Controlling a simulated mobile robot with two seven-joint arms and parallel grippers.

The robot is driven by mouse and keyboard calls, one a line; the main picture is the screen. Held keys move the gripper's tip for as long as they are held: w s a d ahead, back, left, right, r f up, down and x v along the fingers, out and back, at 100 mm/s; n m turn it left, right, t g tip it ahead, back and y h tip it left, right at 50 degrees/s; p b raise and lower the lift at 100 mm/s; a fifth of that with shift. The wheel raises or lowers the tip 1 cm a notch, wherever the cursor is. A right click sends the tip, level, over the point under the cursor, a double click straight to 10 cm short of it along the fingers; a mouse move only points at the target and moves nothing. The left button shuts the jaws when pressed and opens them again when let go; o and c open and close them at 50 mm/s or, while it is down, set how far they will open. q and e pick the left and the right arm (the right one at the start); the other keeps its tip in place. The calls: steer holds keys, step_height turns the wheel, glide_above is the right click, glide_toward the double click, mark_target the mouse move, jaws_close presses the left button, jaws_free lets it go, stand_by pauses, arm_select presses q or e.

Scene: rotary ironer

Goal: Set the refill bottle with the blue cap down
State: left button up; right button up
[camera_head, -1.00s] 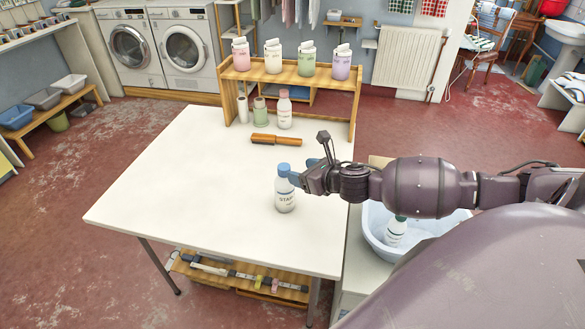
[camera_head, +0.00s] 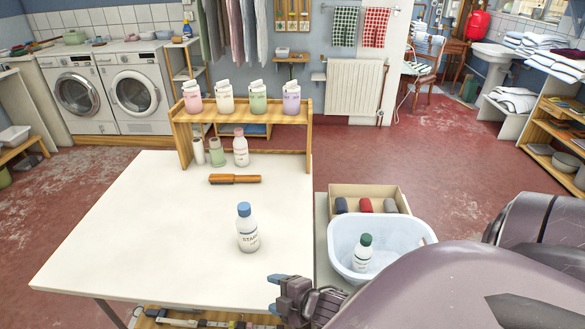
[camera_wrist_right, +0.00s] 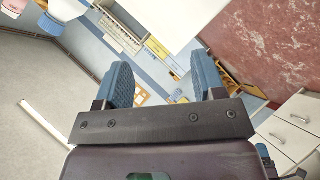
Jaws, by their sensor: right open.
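The refill bottle with the blue cap (camera_head: 247,230) stands upright on the white table (camera_head: 130,235), near its right side, with nothing touching it. My right gripper (camera_head: 275,292) is at the table's front right, nearer to me than the bottle and apart from it. In the right wrist view its two blue fingers (camera_wrist_right: 162,85) are spread with nothing between them. My left gripper is in neither view.
A brush (camera_head: 235,179) lies behind the bottle. A wooden shelf (camera_head: 243,117) at the table's back bears several labelled containers, with more bottles under it. Right of the table, a white basin (camera_head: 337,240) holds a green-capped bottle (camera_head: 363,253). The table's left side is clear.

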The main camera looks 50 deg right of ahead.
steer(key=s+a+f+m+h, duration=0.1)
steer(key=s+a+f+m, duration=0.1)
steer(key=s+m, duration=0.5)
steer(key=shift+f+m+g+h, duration=0.4)
steer(key=shift+f+m, duration=0.3)
steer(key=shift+m, duration=2.1)
